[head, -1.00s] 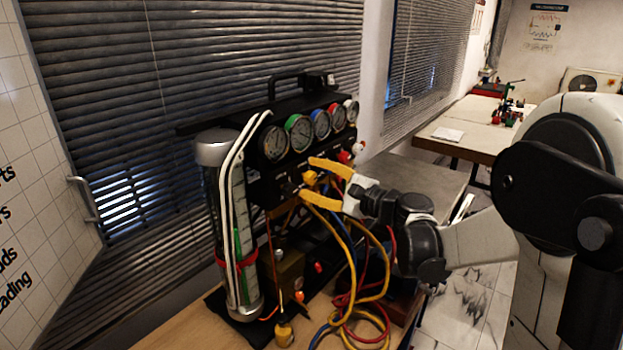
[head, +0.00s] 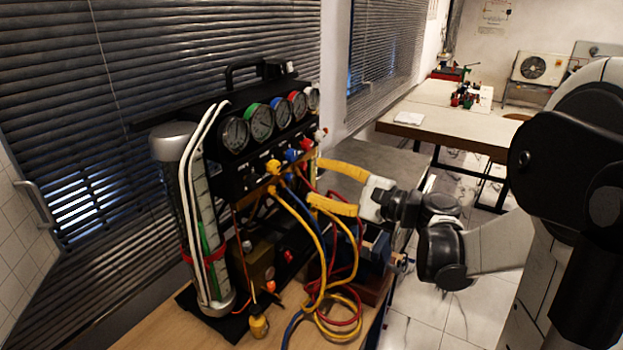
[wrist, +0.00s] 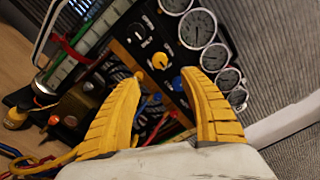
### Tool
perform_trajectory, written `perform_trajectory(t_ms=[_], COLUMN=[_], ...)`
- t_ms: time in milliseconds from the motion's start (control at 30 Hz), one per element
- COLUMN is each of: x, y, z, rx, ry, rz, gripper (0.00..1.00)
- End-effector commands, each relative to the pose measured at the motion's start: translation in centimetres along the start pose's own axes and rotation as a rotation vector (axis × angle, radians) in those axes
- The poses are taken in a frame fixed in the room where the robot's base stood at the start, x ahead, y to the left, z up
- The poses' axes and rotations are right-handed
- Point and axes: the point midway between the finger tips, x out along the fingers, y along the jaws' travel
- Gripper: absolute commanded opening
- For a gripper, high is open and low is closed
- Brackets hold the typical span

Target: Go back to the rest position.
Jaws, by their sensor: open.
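My gripper (head: 317,183) is open, with two yellow fingers and nothing between them. In the head view it stands just right of the gauge rig (head: 223,184), apart from its front panel as far as I can tell. The rig carries a row of round gauges (head: 261,122) with coloured rims, and a yellow knob (head: 273,167) on the panel. In the wrist view the fingers (wrist: 168,92) point towards the panel, and the yellow knob (wrist: 160,60) shows beyond the gap between them.
Yellow, red and blue hoses (head: 322,270) hang in loops below my gripper. A grey cylinder (head: 178,143) stands at the rig's left. Blinds (head: 200,50) lie behind. A far table (head: 455,121) stands at the back right, with tiled floor before it.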

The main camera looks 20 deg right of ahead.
Motion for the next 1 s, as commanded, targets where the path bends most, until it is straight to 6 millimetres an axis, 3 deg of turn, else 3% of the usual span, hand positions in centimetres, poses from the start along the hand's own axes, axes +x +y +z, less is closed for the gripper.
perform_trajectory(t_ms=[367, 467, 567, 667, 800, 900, 1000], x=[0.1, 0.7, 1.5, 1.3, -1.7, -4.9, -7.9], y=[0.1, 1.4, 4.9, 10.0, 16.6, 19.8, 21.5], z=[0.1, 1.0, 3.0, 5.5, 8.1, 8.9, 9.0], rx=[-0.003, -0.041, -0.152, -0.342, -0.684, -0.945, -1.184], ry=[0.001, 0.012, 0.040, 0.069, 0.083, 0.073, 0.056], rz=[0.005, 0.059, 0.198, 0.403, 0.699, 0.884, 1.028], gripper=[0.52, 0.52, 0.52, 0.52, 0.52, 0.52, 0.52])
